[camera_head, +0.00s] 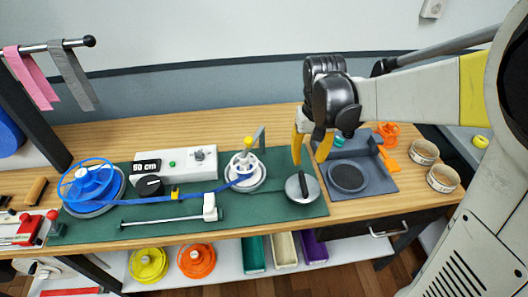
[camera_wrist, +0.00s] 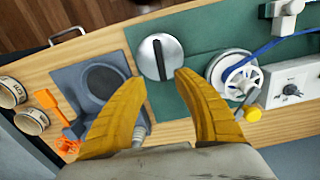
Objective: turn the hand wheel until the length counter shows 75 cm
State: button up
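The white hand wheel (camera_head: 243,176) with a yellow knob (camera_head: 248,142) stands on the right part of the green mat; it also shows in the wrist view (camera_wrist: 222,72). A blue strap (camera_head: 200,195) runs to it from a blue reel (camera_head: 90,182) on the left. The length counter (camera_head: 146,166) on the white box appears to read 50 cm; its digits are small. My gripper (camera_head: 310,150) is open and empty, above and to the right of the wheel. In the wrist view its fingertips (camera_wrist: 160,82) are spread near a silver disc, apart from the wheel.
The silver disc with a dark bar (camera_head: 302,190) lies at the mat's right end. A grey tray (camera_head: 380,184), orange parts (camera_head: 387,133) and two tape rolls (camera_head: 443,178) are farther right. A metal bracket (camera_head: 260,137) stands behind the wheel. A white clamp (camera_head: 210,207) is in front.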

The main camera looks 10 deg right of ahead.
aim_at(304, 181)
notch_tip(304, 181, down, 11)
jog(key=b, duration=0.4)
grip_shut()
